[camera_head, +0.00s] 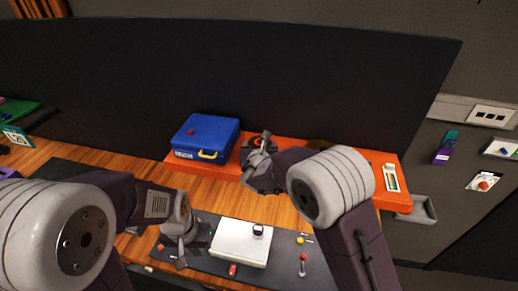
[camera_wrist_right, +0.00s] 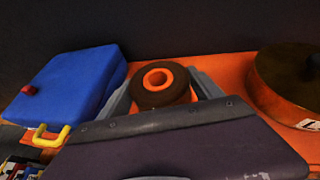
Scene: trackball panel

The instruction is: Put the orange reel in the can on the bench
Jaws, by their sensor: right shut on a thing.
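The orange reel (camera_wrist_right: 158,78) shows an orange hub with a dark brown ring around it. It sits between the two grey fingers of my right gripper (camera_wrist_right: 165,92), which is shut on it, above the orange shelf. In the head view my right gripper (camera_head: 258,148) is just right of the blue case, and the reel is mostly hidden. A round, brownish can (camera_wrist_right: 278,98) stands to the right of the reel in the right wrist view. My right arm hides most of it in the head view. My left gripper (camera_head: 181,258) hangs over the dark mat; its finger gap is unclear.
A blue case (camera_head: 205,138) with a yellow handle stands on the orange shelf (camera_head: 388,158), left of the right gripper. A white box (camera_head: 238,245) and small coloured parts lie on the mat below. A dark panel (camera_head: 270,80) rises behind the shelf.

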